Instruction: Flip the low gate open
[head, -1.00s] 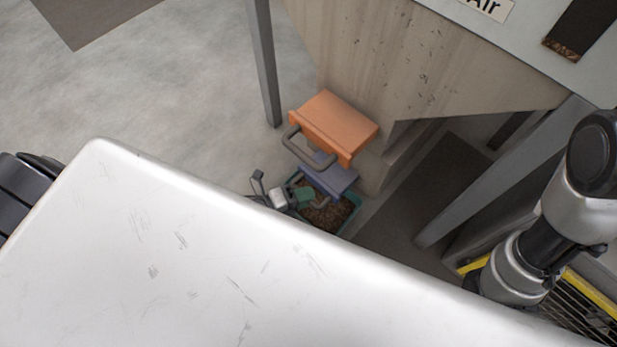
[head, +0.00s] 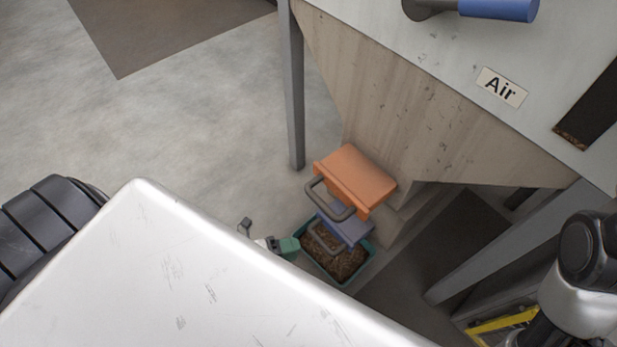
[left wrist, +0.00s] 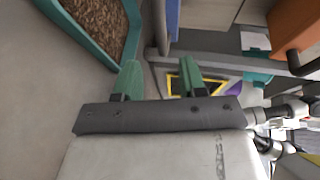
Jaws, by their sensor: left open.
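The low gate is a blue plate (head: 349,229) with a grey loop handle (head: 327,243), at the foot of the hopper chute just below an orange gate (head: 357,176). My left gripper (head: 289,247) is just left of the blue gate's handle, beside the bin rim, with green fingertips. In the left wrist view the left gripper (left wrist: 160,80) is open with nothing between its fingers. My right gripper is out of view.
A green bin (head: 356,277) of brown pellets stands below the gates; its rim (left wrist: 82,38) is close to the left fingers. A grey post (head: 292,90) and a slanted leg (head: 490,250) flank the chute. Open floor (head: 190,120) lies left.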

